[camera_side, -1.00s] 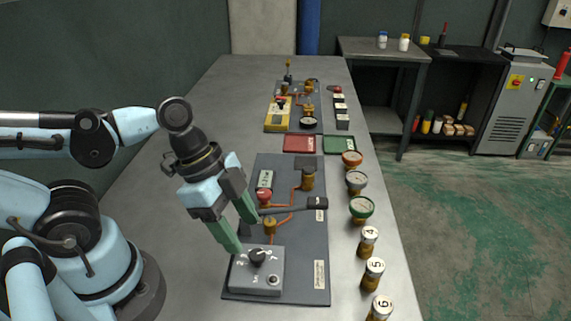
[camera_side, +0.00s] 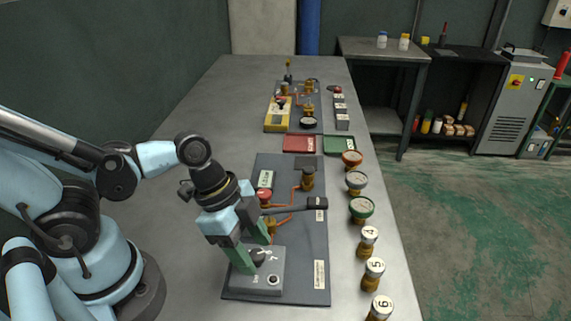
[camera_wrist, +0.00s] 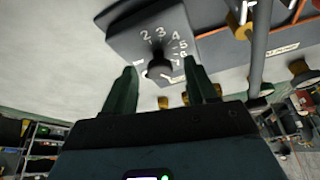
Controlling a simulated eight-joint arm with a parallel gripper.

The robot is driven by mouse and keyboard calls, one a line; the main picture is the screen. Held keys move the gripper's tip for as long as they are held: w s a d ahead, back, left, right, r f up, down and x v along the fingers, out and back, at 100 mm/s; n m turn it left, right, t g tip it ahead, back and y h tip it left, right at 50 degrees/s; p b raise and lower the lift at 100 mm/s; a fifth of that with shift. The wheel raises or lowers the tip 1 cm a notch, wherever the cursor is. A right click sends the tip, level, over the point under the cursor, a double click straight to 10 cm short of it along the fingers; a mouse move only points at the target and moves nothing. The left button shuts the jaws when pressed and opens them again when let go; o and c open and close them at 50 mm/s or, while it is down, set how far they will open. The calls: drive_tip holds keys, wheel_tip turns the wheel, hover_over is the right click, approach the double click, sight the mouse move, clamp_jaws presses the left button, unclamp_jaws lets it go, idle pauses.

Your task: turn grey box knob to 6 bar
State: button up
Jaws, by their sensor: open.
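The grey box (camera_side: 256,283) sits at the near end of the dark panel (camera_side: 310,270). Its black knob (camera_side: 258,256) is on the top face, partly hidden by a finger in the side view. In the wrist view the knob (camera_wrist: 159,63) stands in a ring of white numbers; 2, 3, 4, 5 and 6 show. The knob's exact setting is not readable. My gripper (camera_side: 252,254) is open, green fingers pointing down at the box. In the wrist view my fingers (camera_wrist: 162,85) lie on either side of the knob, with gaps; contact is not visible.
A red knob (camera_side: 264,195) and a black-handled lever (camera_side: 316,203) are on the panel just beyond my gripper. Numbered cylinders (camera_side: 373,268) and gauges (camera_side: 361,208) line the right table edge. Bare table (camera_side: 190,270) lies left of the panel.

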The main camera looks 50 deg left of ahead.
drive_tip(key=c, duration=1.1)
drive_tip(key=shift+o, duration=0.2)
drive_tip(key=shift+n, duration=0.4)
drive_tip(key=shift+s+d+n+t+y, duration=0.1)
drive_tip(key=shift+n+t+y, duration=0.3)
drive_tip(key=shift+n, duration=0.8)
drive_tip(key=shift+s+d+n+t+y, duration=0.1)
drive_tip(key=shift+n+t+y, duration=0.3)
drive_tip(key=shift+n, duration=0.8)
drive_tip(key=o, duration=1.1)
drive_tip(key=shift+c, duration=0.2)
